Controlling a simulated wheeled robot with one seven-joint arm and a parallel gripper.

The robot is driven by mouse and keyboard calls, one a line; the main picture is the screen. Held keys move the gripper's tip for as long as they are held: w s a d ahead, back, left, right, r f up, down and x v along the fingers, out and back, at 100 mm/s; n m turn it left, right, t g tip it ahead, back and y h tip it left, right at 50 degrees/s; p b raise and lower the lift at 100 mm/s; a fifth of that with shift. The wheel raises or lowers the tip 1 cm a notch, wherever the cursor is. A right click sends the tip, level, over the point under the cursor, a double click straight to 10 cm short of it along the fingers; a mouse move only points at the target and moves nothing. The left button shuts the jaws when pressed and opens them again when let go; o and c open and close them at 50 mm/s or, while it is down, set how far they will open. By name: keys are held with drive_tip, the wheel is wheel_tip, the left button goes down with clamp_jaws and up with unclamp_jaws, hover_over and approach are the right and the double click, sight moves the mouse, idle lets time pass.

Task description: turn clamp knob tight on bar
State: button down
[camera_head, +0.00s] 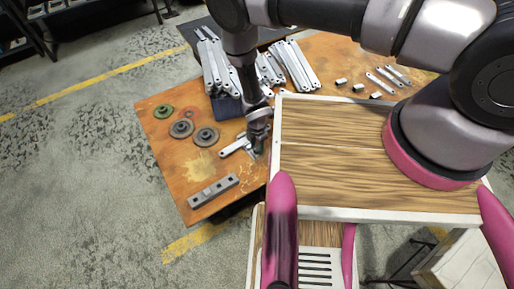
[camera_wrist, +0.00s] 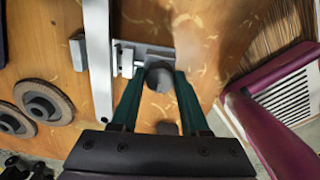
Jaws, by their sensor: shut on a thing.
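The clamp (camera_wrist: 127,60) is a small grey metal piece beside a pale metal bar (camera_wrist: 98,45), which runs up and down in the wrist view. A dark rounded knob (camera_wrist: 158,77) sits at the clamp's right side. My gripper (camera_wrist: 160,88) has its two green fingers on either side of the knob and is shut on it. In the head view my gripper (camera_head: 257,146) points down at the table beside the bar (camera_head: 235,146). My gripper hides most of the clamp and knob there.
The rusty orange table (camera_head: 165,150) holds grinding discs (camera_head: 205,136), a grey block with holes (camera_head: 213,190) and several stacked brackets (camera_head: 298,65). Small metal parts (camera_head: 382,82) lie at the back right. My wood-topped base stands close on the right. The table's front left is partly clear.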

drive_tip(key=m, duration=0.8)
drive_tip(key=shift+m, duration=0.3)
drive_tip(key=m, duration=0.4)
drive_tip(key=shift+m, duration=0.3)
drive_tip(key=m, duration=0.4)
drive_tip(key=shift+m, duration=0.3)
drive_tip(key=shift+c, duration=2.4)
unclamp_jaws()
